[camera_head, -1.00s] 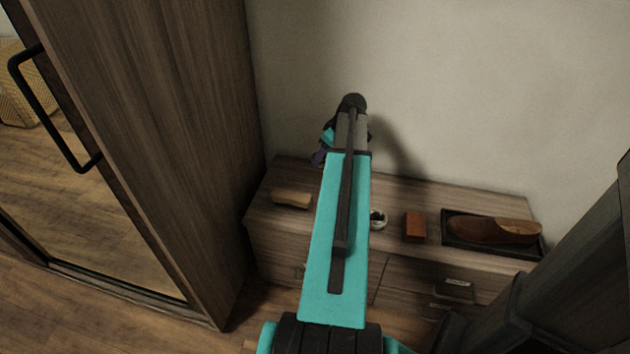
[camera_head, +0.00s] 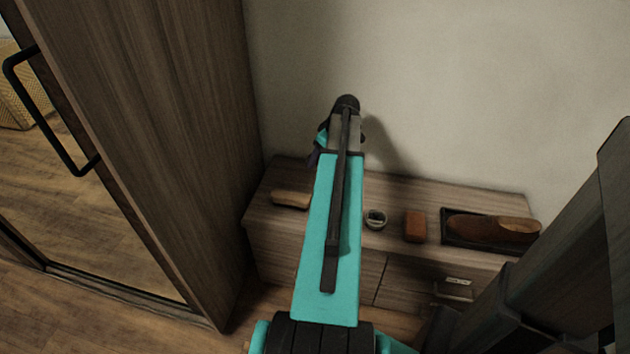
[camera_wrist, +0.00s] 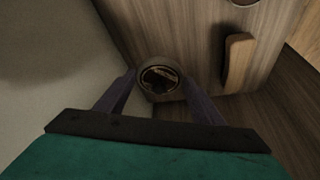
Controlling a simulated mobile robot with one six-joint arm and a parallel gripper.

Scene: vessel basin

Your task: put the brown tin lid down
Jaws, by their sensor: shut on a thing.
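The brown tin lid (camera_wrist: 158,78) is a small round piece with a pale rim and a dark, glossy brown face. In the wrist view it sits between the fingertips of my gripper (camera_wrist: 159,80), which is shut on it. The wooden top of the low cabinet (camera_head: 398,195) lies beyond it; I cannot tell how high above it the lid is. In the head view my arm hides the lid and most of the gripper. A small round tin with a pale rim (camera_head: 376,219) stands on the cabinet, right of my arm.
A wooden brush (camera_head: 291,199) lies at the cabinet's left end. A reddish-brown block (camera_head: 415,227) and a dark tray (camera_head: 450,238) with a brown shoe (camera_head: 490,228) are to the right. A tall wardrobe (camera_head: 165,120) stands left, and the wall (camera_head: 450,90) is behind.

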